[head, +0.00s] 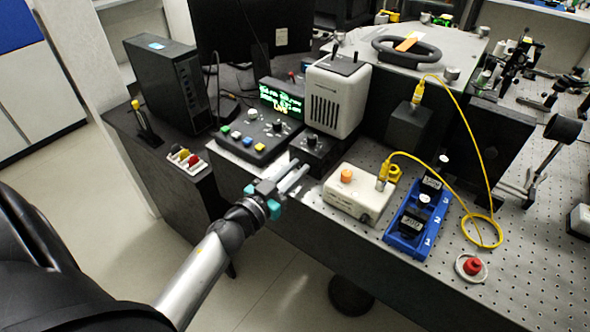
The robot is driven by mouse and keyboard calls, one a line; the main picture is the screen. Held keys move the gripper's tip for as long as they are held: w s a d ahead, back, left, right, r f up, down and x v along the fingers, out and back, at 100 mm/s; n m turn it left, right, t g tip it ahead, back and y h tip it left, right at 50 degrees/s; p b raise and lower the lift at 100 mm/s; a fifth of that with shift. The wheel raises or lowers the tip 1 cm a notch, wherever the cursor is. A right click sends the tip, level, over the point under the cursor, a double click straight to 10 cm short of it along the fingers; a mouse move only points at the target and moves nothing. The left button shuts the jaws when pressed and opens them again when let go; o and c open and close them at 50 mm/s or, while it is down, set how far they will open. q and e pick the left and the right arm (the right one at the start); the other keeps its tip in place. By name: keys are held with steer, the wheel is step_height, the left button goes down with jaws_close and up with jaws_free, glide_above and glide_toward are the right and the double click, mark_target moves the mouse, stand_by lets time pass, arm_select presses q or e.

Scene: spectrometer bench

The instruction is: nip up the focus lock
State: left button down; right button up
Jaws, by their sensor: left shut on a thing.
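My left gripper (292,174) reaches in from the lower left, its fingers pointing up and right at the bench's front edge. It is shut on a small part at the front of a small black box (322,157), which I take for the focus lock. The fingers hide most of that part, so its shape and angle cannot be made out. The black box has a dark knob (312,140) on top and stands in front of a white vented housing (338,95). My right gripper is not in view.
A black control panel (252,138) with coloured buttons lies left of the box, below a green-lit display (281,101). A cream box (358,193) with an orange knob and yellow cable sits close right. Beyond are a blue tray (407,228) and a red button (472,267).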

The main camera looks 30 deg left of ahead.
arm_select(q)
steer(key=shift+m, duration=1.3)
steer(key=m, duration=0.3)
steer(key=shift+m+p, duration=0.4)
steer(key=m, duration=0.6)
steer(key=m+b, duration=0.1)
steer(key=m, duration=0.5)
steer(key=shift+m, duration=0.3)
steer(key=m+b, duration=0.2)
steer(key=m, duration=0.4)
steer(key=shift+m, duration=0.3)
steer(key=c, duration=0.8)
jaws_free()
